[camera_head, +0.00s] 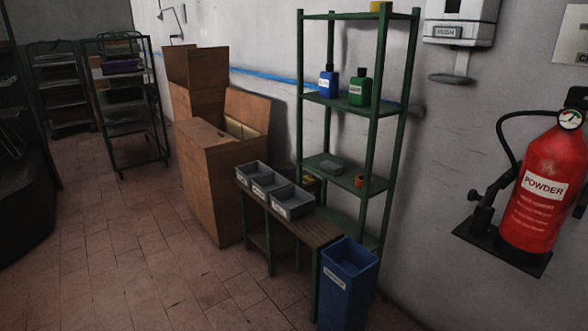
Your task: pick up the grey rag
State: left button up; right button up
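A small, flat grey thing (330,167) lies on the lower shelf of the green metal rack (372,130). It looks like the grey rag, but it is too small to be sure. A small orange thing (361,181) sits to its right on the same shelf. Neither of my grippers is in view.
A low table (316,228) with grey bins (291,203) stands before the rack, with a blue bin (347,285) at its right end. Blue (328,83) and green (360,90) bottles stand one shelf up. A fire extinguisher (540,190) is at right. Tiled floor (130,250) is clear at left.

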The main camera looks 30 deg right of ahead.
aim_at(331, 167)
jog(key=u, duration=0.35)
jog(key=i, duration=2.15)
jog(key=z, duration=0.6)
jog(key=i, duration=1.55)
jog(key=z, duration=1.75)
jog(key=i, duration=0.45)
jog(key=z, duration=0.25)
